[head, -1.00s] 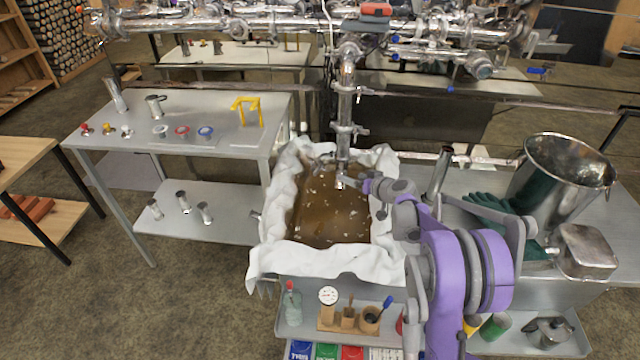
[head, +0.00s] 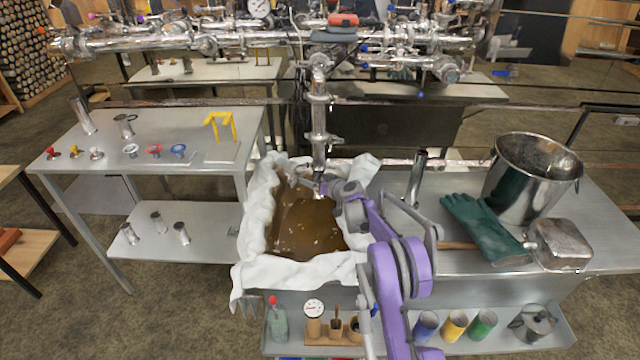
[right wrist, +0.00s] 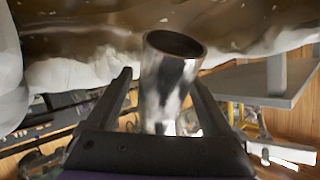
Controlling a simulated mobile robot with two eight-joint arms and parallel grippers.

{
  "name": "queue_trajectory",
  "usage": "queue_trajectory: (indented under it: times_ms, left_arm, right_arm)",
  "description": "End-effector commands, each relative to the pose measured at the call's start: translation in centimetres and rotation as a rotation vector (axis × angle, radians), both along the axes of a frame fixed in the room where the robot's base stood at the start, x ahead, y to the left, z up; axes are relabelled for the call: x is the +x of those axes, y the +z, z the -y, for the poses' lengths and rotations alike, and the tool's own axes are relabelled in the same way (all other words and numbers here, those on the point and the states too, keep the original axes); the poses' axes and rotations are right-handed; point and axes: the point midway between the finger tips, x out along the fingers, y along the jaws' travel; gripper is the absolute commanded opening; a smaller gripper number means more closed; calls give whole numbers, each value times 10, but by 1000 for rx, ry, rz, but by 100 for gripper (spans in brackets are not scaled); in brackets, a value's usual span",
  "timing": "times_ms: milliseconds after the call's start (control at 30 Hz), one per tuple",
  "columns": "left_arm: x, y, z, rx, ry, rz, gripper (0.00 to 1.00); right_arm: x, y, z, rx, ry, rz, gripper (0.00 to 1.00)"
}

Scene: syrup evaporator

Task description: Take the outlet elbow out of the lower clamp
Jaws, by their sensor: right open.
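The outlet elbow (head: 319,158) is a shiny metal pipe piece at the bottom of the vertical pipe, over the pan of brown syrup (head: 308,228). The lower clamp (head: 321,138) sits around the pipe just above it. My right gripper (head: 328,187) is at the elbow's lower end, coming from the right. In the right wrist view, an open-ended metal tube (right wrist: 168,80), which looks like the elbow, stands between the two spread fingers of the right gripper. Gaps show on both sides. The gripper partly hides the elbow's end in the head view. My left gripper is out of view.
White cloth (head: 255,215) lines the pan's edges. Right of it, a green glove (head: 485,225), a steel bucket (head: 530,180) and an upright metal tube (head: 416,180) stand or lie on the bench. A side table (head: 190,115) at left holds small fittings and a yellow stand.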

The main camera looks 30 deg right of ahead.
Motion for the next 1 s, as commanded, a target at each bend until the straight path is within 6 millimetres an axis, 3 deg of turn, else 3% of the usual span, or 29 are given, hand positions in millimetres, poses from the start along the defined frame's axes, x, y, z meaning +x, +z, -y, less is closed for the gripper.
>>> queue_trajectory:
  times_ms: [367, 833, 900, 933, 1000]
  left_arm:
    - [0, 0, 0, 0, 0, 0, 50]
    - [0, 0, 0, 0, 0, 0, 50]
    - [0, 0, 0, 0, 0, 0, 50]
    - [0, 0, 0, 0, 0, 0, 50]
    - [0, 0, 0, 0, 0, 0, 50]
  right_arm:
    - [5, -2, -1, 0, 0, 0, 84]
    - [5, -2, 0, 0, 0, 0, 0]
    - [5, -2, 0, 0, 0, 0, 0]
    - [5, -2, 0, 0, 0, 0, 46]
    - [5, -2, 0, 0, 0, 0, 33]
